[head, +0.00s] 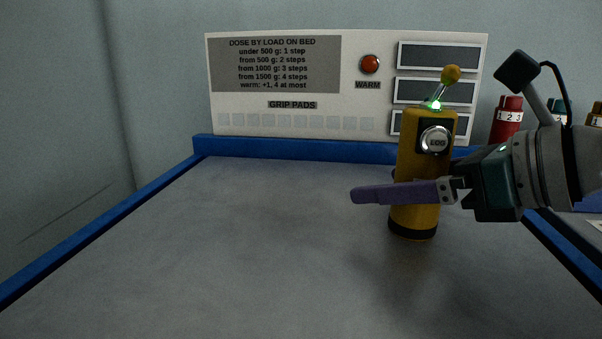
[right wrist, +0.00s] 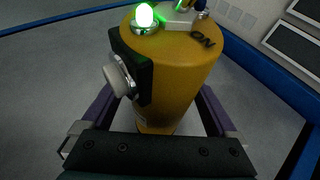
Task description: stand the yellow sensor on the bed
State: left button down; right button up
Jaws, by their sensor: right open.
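The yellow sensor (head: 405,150) is upright on the grey bed (head: 250,240), at its right side. It has a dark band at its foot, a round LOG button, a lit green lamp and a lever with a yellow knob leaning right. In the right wrist view the sensor (right wrist: 180,75) shows from above, with "ON" on its top. My right gripper (head: 372,192) comes in from the right at mid height. Its purple fingers are open, one on each side of the sensor. The far finger is mostly hidden in the head view. My left gripper is not in view.
A blue rim (head: 300,150) edges the bed. Behind it stands a white panel (head: 370,105) with a dose chart, a red WARM lamp (head: 370,64) and dark screens. Red (head: 507,120) and other capped bottles stand beyond the right edge. The bed's left and middle are clear.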

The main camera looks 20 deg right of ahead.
jog(key=shift+r, duration=0.3)
jog(key=p+v, duration=0.1)
jog(key=v, duration=1.1)
jog(key=shift+f+p, duration=0.1)
jog(key=shift+p, duration=0.2)
